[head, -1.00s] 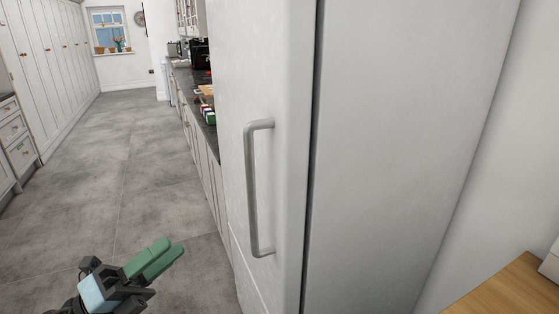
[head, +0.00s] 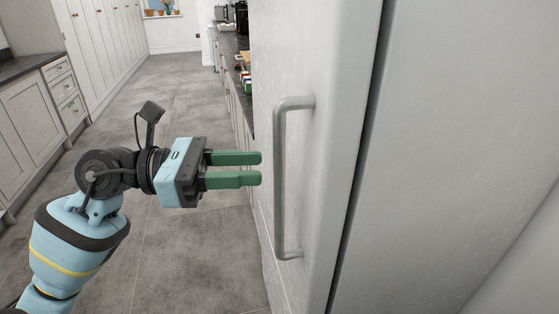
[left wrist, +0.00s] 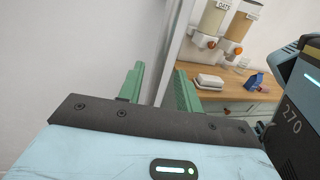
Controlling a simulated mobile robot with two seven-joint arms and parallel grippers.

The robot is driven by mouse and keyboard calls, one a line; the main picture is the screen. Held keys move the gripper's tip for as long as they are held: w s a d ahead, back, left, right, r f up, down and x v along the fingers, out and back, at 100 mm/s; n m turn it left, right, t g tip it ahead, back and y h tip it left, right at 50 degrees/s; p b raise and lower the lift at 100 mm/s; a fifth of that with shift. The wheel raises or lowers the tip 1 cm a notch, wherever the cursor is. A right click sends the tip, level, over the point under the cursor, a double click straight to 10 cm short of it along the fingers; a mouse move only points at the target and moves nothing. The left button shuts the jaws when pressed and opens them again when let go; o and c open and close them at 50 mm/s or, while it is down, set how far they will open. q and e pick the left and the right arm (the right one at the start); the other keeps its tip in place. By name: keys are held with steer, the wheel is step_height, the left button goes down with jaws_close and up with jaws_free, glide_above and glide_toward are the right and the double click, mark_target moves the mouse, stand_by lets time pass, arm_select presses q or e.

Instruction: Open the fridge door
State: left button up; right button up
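The white fridge (head: 440,130) fills the right of the head view, and its door (head: 330,170) looks shut. A grey vertical bar handle (head: 279,180) is fixed on the door. My left gripper (head: 260,168) is just left of the handle, fingers pointing right toward it, with a small visible gap to the bar. Its two green fingers are apart with nothing between them. My right gripper is not in view.
Grey floor (head: 170,235) is clear to the left. A dark-topped counter (head: 229,50) runs beyond the fridge, and cabinets (head: 30,120) line the left. The left wrist view shows a wooden worktop (left wrist: 222,92) with a white dish (left wrist: 210,82) and dispensers (left wrist: 212,18).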

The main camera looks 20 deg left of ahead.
mark_target(279, 166)
arm_select(q)
steer(key=shift+p+x, duration=0.6)
steer(key=shift+x, duration=2.2)
steer(key=shift+c, duration=0.3)
jaws_close()
steer(key=shift+a, duration=0.1)
